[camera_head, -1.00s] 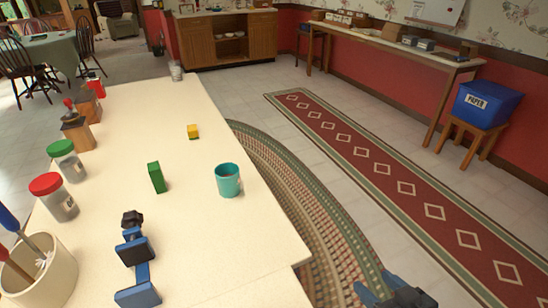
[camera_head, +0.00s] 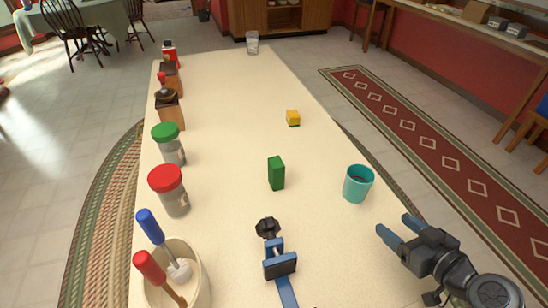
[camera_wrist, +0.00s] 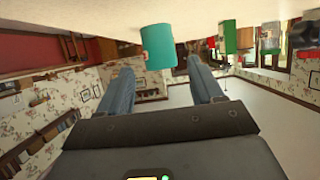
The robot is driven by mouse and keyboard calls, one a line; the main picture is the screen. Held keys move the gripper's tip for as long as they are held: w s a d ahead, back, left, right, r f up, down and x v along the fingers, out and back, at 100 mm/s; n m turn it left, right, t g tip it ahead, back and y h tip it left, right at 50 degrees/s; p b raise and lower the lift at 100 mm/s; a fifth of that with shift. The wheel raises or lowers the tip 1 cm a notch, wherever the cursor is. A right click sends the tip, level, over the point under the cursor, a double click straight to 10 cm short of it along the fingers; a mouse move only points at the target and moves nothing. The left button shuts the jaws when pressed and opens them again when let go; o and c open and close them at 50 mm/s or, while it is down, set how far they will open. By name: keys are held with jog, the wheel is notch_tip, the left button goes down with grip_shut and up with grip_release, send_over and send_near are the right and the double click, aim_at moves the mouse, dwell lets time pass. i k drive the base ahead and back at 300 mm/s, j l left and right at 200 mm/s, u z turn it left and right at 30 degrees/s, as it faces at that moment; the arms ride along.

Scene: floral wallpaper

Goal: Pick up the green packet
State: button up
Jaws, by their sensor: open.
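The green packet (camera_head: 276,173) stands upright on the cream table (camera_head: 225,95), near its middle. It also appears in the upside-down wrist view (camera_wrist: 229,37), to the right of the teal mug. My gripper (camera_head: 393,232) is open and empty beyond the right edge of the table, to the right of the packet and nearer the camera. In the wrist view the two blue fingers of my gripper (camera_wrist: 158,88) are spread apart with nothing between them.
The teal mug (camera_head: 357,184) stands right of the packet, near my gripper. A blue clamp (camera_head: 279,264) lies in front of the packet. Jars with red (camera_head: 170,190) and green (camera_head: 169,144) lids and a utensil crock (camera_head: 190,278) line the left side.

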aim_at(276, 168)
jog(key=i+j, duration=0.1)
jog(key=j, duration=0.35)
jog(key=i+j, duration=0.15)
jog(key=j, duration=0.25)
jog(key=i+j, duration=0.1)
jog(key=j, duration=0.35)
